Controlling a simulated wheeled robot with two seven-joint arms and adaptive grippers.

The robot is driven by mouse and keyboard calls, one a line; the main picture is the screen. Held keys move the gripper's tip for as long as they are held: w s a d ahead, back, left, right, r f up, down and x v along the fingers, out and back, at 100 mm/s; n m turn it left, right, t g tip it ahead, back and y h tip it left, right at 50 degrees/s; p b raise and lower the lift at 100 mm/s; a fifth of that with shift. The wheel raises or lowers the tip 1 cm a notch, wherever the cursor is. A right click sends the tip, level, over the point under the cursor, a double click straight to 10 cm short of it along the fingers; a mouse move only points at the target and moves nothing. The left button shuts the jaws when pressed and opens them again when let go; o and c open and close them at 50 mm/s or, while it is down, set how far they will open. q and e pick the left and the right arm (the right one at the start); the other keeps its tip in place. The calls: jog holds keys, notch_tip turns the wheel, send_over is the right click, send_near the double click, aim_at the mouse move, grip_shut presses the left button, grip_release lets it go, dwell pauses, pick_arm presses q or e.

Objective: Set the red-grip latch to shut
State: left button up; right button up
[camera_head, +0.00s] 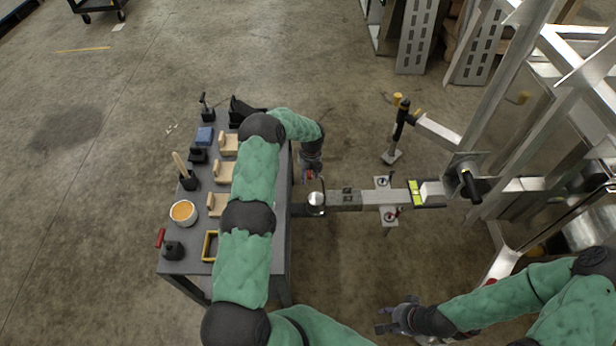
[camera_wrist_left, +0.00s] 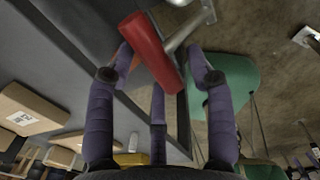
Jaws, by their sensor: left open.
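The red grip (camera_wrist_left: 150,48) of the latch is large in the left wrist view, on a bare metal lever (camera_wrist_left: 190,32). My left gripper (camera_head: 310,177) is open, with its fingers (camera_wrist_left: 160,75) spread around the red grip; contact cannot be told. In the head view only a small bit of red shows by these fingers, just above the round metal coupler end (camera_head: 316,199) of the trailer's tongue (camera_head: 345,198). My right gripper (camera_head: 384,318) is open and empty at the bottom, well away from the latch.
A dark workbench (camera_head: 278,250) stands left of the coupler, with wooden blocks (camera_head: 224,173), a bowl (camera_head: 183,212) and another red-handled tool (camera_head: 160,238). The tongue runs right to the trailer frame (camera_head: 510,75). A black-topped jack (camera_head: 400,125) stands behind it. Floor between is clear.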

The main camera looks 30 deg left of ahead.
pick_arm(q)
jog(key=shift+f, duration=0.35)
jog(key=shift+c, duration=0.3)
grip_shut()
jog(key=shift+d, duration=0.15)
